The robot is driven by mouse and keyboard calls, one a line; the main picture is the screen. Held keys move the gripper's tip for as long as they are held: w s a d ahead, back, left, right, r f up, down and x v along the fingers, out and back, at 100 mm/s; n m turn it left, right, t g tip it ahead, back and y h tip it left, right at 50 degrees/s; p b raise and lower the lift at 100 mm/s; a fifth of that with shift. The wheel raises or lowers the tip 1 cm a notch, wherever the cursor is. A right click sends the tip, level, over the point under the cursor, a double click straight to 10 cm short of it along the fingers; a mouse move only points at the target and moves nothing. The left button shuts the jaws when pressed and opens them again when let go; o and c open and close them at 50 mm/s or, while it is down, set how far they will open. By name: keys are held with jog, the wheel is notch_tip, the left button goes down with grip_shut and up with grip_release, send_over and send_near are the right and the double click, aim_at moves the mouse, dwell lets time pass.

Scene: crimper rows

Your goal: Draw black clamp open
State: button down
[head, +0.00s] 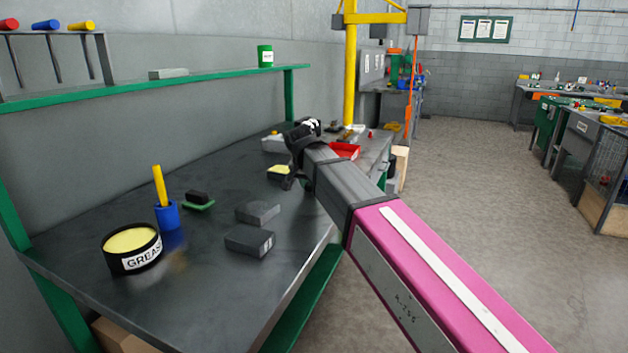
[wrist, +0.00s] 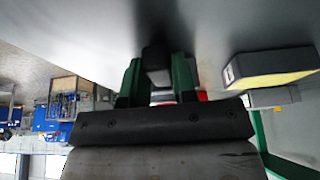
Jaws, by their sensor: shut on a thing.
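My gripper (wrist: 157,75) has two green fingers, seen in the wrist view. They are shut on a dark part between them, black at its far end with a grey face, which looks like part of the black clamp (wrist: 155,54). The rest of the clamp is hidden in the wrist view. In the head view my gripper (head: 303,132) is at the far part of the grey workbench (head: 200,240). My arm hides most of what it grips there, so I cannot tell how far open the clamp is.
A grey block with a yellow face (wrist: 272,66) lies beside my gripper; a yellow-topped block (head: 280,172) shows in the head view. A red tray (head: 345,151) lies just beyond. Nearer are two grey blocks (head: 250,241), a blue cup (head: 168,215) and a grease tin (head: 132,250).

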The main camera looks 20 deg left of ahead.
jog(key=s, duration=0.3)
jog(key=shift+s+a, duration=0.1)
jog(key=c, duration=0.9)
grip_release()
jog(key=shift+r, duration=0.1)
jog(key=v, duration=1)
jog(key=shift+s+r, duration=0.1)
jog(key=shift+r, duration=0.2)
